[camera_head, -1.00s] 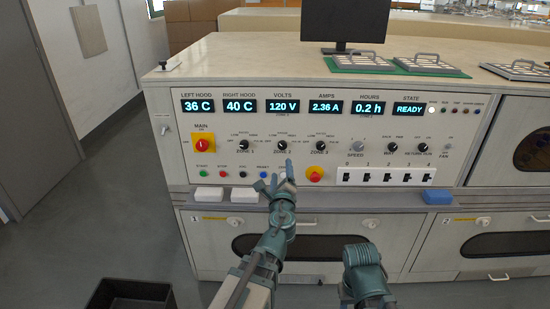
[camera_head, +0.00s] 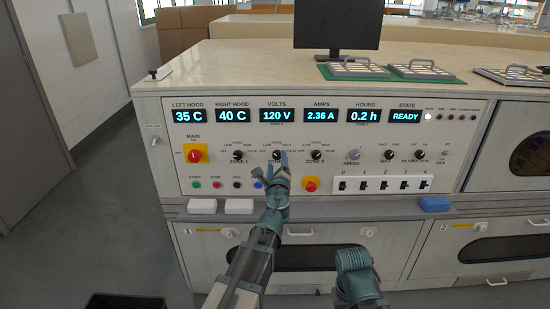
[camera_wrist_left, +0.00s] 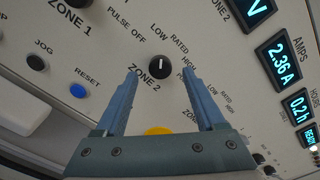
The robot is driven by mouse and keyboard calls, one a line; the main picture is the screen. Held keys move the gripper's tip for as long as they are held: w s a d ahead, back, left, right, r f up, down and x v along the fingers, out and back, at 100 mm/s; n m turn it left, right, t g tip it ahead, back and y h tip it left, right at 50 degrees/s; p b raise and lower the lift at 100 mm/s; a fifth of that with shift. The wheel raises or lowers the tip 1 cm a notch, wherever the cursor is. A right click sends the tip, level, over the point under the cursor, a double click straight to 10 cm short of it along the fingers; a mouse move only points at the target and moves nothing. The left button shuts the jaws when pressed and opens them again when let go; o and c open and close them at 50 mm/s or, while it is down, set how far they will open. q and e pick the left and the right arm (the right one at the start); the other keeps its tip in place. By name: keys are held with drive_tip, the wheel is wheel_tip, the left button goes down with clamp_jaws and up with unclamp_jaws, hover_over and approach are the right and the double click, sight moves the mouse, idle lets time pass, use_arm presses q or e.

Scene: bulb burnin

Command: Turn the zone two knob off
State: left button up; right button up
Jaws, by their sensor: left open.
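The zone 2 knob (camera_wrist_left: 160,66) is a small round black knob with a white pointer line. In the left wrist view the line points up, toward the LOW label. My left gripper (camera_wrist_left: 160,74) is open, with one blue finger on each side of the knob in that view and nothing held. I cannot tell how far the fingertips are from the panel. In the head view my left gripper (camera_head: 280,157) is in front of the zone 2 knob and partly hides it. My right arm shows at the bottom, but its gripper is out of the frame.
The zone 1 knob (camera_head: 238,156) and zone 3 knob (camera_head: 317,156) flank it. The red-and-yellow main switch (camera_head: 195,154), a red emergency button (camera_head: 310,184) and a blue reset button (camera_wrist_left: 78,90) are close by. White blocks (camera_head: 239,206) lie on the ledge below.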

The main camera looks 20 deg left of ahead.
sight(277, 155)
use_arm(q)
drive_tip(key=shift+x, duration=1.45)
drive_tip(key=shift+c, duration=0.4)
clamp_jaws()
